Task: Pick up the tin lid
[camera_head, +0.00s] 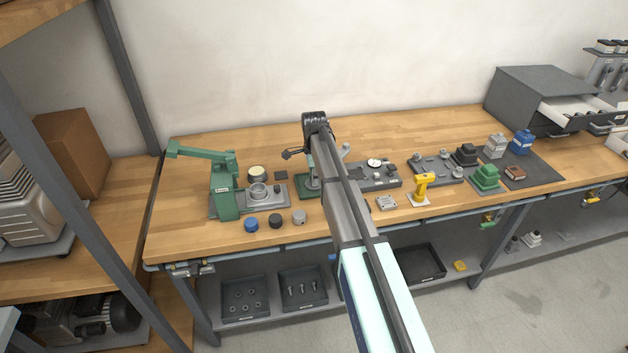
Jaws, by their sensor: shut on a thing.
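My gripper (293,153) is at the end of my arm, above the workbench and just right of and beyond a round tin (258,178). My gripper is shut on a small dark piece, which I take to be the tin lid (287,155). It is held clear of the tin. It is too small here to tell its shape, and my arm hides part of the bench behind it.
A green press (225,188) stands at the left. Blue, black and grey caps (275,220) lie in front. A small dark square pad (281,175) lies beside the tin. A yellow tool (422,187), fixtures and a grey drawer cabinet (540,98) are right. The back left bench is clear.

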